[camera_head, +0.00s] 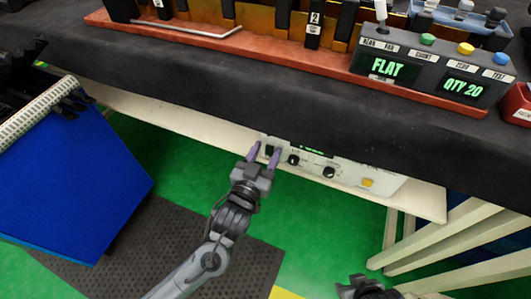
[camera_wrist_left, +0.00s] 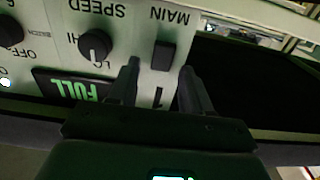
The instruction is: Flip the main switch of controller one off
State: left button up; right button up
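Controller one (camera_head: 312,172) is a pale panel under the bench's front edge, with dark knobs and a yellow button. In the left wrist view its panel (camera_wrist_left: 130,25) appears upside down, with a "MAIN" label, a "1" mark and a lit "FULL" display (camera_wrist_left: 75,86). The main switch (camera_wrist_left: 162,55) is a dark rocker; its on or off position is unclear. It also shows in the head view (camera_head: 269,150). My left gripper (camera_head: 264,149) is open and empty, its fingertips on either side of the switch; contact is unclear. My right gripper (camera_head: 365,288) shows partly at the bottom edge; its fingers are unclear.
A speed knob (camera_wrist_left: 95,45) sits beside the main switch. The dark bench top (camera_head: 220,70) overhangs the panel and carries a red tray and a box with "FLAT" and "QTY 20" displays (camera_head: 430,72). A blue bin (camera_head: 75,185) stands left; pale legs (camera_head: 450,240) stand right.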

pick_arm(q)
grip_shut()
jog(key=shift+s+f+t+h+b, duration=0.15)
jog(key=shift+f+t+h+b, duration=0.3)
jog(key=shift+t, duration=0.45)
jog(key=shift+f+t+h+b, duration=0.1)
jog(key=shift+t+h+b, duration=0.3)
jog(key=shift+t, duration=0.4)
jog(key=shift+o, duration=0.3)
grip_release()
jog(key=shift+s+a+p, duration=0.25)
jog(key=shift+s+p, duration=0.2)
jog(key=p+v, duration=0.4)
jog(key=v, duration=0.6)
